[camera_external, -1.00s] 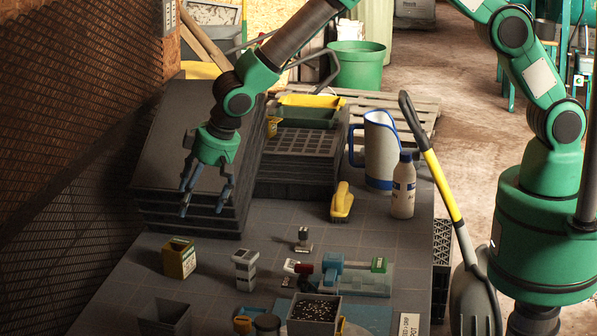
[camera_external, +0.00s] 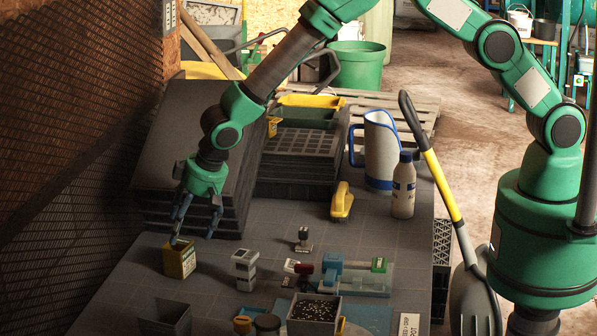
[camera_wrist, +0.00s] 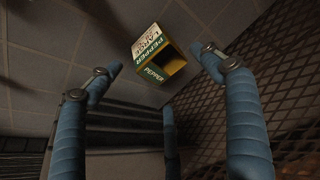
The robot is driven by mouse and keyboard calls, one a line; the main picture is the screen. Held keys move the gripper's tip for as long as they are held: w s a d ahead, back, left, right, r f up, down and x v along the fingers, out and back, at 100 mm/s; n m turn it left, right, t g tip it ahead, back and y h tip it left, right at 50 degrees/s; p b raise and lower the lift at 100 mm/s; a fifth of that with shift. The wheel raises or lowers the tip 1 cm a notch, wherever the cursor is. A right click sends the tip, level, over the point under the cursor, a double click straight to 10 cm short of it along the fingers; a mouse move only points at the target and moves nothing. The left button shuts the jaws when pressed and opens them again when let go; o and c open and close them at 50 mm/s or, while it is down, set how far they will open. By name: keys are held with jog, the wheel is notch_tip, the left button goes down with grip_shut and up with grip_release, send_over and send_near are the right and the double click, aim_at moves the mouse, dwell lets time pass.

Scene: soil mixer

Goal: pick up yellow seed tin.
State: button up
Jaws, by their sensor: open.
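The yellow seed tin (camera_external: 180,259) stands upright on the left part of the grey table, its top open. In the wrist view the tin (camera_wrist: 150,46) shows the word PEPPER on its label and lies beyond the fingertips, between their lines. My gripper (camera_external: 194,240) is open and empty, pointing down just above and slightly right of the tin in the external view. In the wrist view its blue fingers (camera_wrist: 160,65) are spread, apart from the tin. The external view does not clearly show whether a fingertip touches the tin's rim.
A stack of dark trays (camera_external: 165,140) stands behind my gripper. A white-grey tin (camera_external: 244,270) stands to the right of the yellow tin, and a dark empty pot (camera_external: 168,320) in front. A mesh wall (camera_external: 60,160) runs along the left. Bare table lies around the tin.

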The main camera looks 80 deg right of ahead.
aim_at(179, 242)
jog(key=shift+f, duration=0.25)
jog(key=shift+b+x, duration=0.45)
jog(key=shift+x, duration=2)
jog(key=shift+w+a, duration=0.1)
jog(key=c, duration=1.6)
jog(key=shift+r, duration=0.1)
notch_tip(179, 242, up, 10)
jog(key=p, duration=0.1)
jog(key=shift+p, duration=0.3)
